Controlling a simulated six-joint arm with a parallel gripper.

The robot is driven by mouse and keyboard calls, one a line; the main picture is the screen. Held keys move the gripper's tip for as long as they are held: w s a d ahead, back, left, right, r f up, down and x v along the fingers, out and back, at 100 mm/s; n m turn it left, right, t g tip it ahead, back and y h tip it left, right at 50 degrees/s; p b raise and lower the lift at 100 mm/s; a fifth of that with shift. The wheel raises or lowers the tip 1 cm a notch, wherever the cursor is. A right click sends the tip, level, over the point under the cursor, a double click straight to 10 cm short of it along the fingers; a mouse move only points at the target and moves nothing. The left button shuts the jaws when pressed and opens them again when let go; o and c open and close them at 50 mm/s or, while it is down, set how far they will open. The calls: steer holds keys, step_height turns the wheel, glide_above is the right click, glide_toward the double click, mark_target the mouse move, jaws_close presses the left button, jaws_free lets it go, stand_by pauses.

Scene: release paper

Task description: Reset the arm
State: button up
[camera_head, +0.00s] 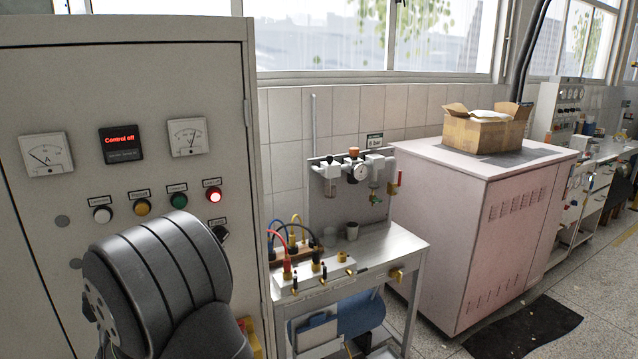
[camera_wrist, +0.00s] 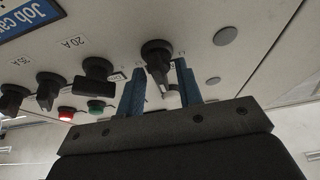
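My gripper (camera_wrist: 160,78) shows in the wrist view with two blue fingers spread apart. Nothing is held between them. A black rotary knob (camera_wrist: 157,55) on the pale panel is just beyond the fingertips, in line with the gap between them. I cannot tell how deep the knob sits between the fingers; no contact is visible. In the head view my dark arm link fills the lower left in front of the control cabinet (camera_head: 130,75), and my gripper is hidden behind it. A black knob (camera_head: 219,233) shows at the link's upper right edge.
The cabinet carries gauges, a red "Control off" display (camera_head: 121,142) and a lit red lamp (camera_head: 214,196). More black knobs (camera_wrist: 47,90) line the panel. A metal bench (camera_head: 385,250) with cables stands to the right. A pink cabinet (camera_head: 480,220) bears an open cardboard box (camera_head: 485,132).

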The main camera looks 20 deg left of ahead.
steer(key=s+d+f+n, duration=0.1)
steer(key=s+d+f, duration=0.6)
steer(key=s+d, duration=0.45)
steer(key=w+a+r+n+g+h, duration=0.3)
steer(key=w+a+r+n, duration=0.4)
steer(key=shift+a+r+n, duration=0.15)
steer(key=shift+r+n, duration=0.05)
steer(key=shift+n, duration=0.2)
stand_by(0.4)
steer(key=s+d+f+m+t+y, duration=0.1)
steer(key=s+d+f+m+t, duration=0.1)
steer(key=s+d+f+m, duration=0.2)
steer(key=shift+s+d+f+m+y, duration=0.2)
steer(key=shift+d+f+m+y, duration=0.2)
steer(key=shift+d+f+m, duration=0.65)
steer(key=shift+a+r, duration=0.1)
steer(key=shift+a, duration=0.05)
